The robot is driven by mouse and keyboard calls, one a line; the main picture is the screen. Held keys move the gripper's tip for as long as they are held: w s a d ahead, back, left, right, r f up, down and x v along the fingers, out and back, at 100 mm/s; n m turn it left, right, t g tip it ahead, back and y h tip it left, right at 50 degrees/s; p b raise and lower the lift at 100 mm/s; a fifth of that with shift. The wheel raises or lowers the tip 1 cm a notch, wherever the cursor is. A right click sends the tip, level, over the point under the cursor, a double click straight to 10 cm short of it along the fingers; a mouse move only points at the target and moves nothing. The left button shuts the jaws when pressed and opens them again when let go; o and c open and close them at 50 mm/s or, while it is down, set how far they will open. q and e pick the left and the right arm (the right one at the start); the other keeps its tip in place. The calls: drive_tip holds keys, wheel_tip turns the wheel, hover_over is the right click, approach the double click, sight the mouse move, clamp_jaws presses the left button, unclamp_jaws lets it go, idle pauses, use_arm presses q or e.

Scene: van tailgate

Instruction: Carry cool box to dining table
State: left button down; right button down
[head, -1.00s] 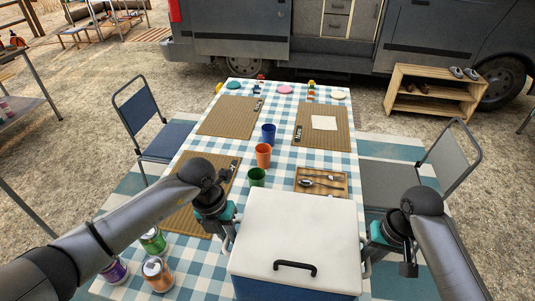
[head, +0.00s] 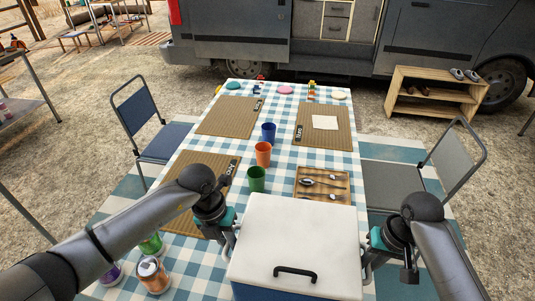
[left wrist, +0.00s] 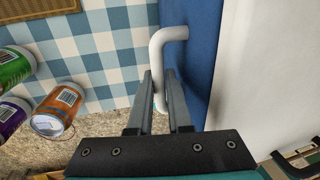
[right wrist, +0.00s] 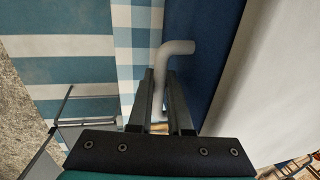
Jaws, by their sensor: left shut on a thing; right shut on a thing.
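The cool box (head: 295,240) has a white lid with a black handle on top and a blue body. It is at the near end of the dining table (head: 210,255), which has a blue and white checked cloth. My left gripper (head: 230,238) is shut on the white side handle (left wrist: 160,65) at the box's left. My right gripper (head: 368,258) is shut on the other side handle (right wrist: 163,75) at its right. The lid looks level. I cannot tell whether the box's base touches the table, as its underside is hidden.
Several cans, including an orange one (head: 153,274), stand left of the box. A green cup (head: 256,179) and a cutlery tray (head: 322,184) are just beyond it. A blue chair (head: 150,120) stands left and a grey chair (head: 425,175) right.

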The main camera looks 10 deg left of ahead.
use_arm(q)
drive_tip(key=c, duration=1.3)
unclamp_jaws()
drive_tip(key=shift+a+f, duration=0.1)
use_arm(e)
drive_tip(key=c, duration=1.3)
unclamp_jaws()
drive_tip(key=shift+d+f, duration=0.1)
use_arm(q)
drive_tip(key=o, duration=0.5)
drive_tip(key=shift+c, duration=0.2)
use_arm(e)
drive_tip(key=o, duration=0.5)
drive_tip(key=shift+c, duration=0.2)
drive_tip(key=shift+a, duration=0.2)
use_arm(q)
wheel_tip(320, 180, up, 8)
drive_tip(key=a, duration=0.1)
drive_tip(key=shift+a, duration=0.2)
use_arm(e)
wheel_tip(320, 180, up, 12)
drive_tip(key=d, duration=0.2)
drive_tip(key=shift+d, duration=0.2)
use_arm(q)
drive_tip(key=shift+s, duration=0.1)
use_arm(e)
drive_tip(key=shift+s+f, duration=0.1)
drive_tip(key=shift+s, duration=0.05)
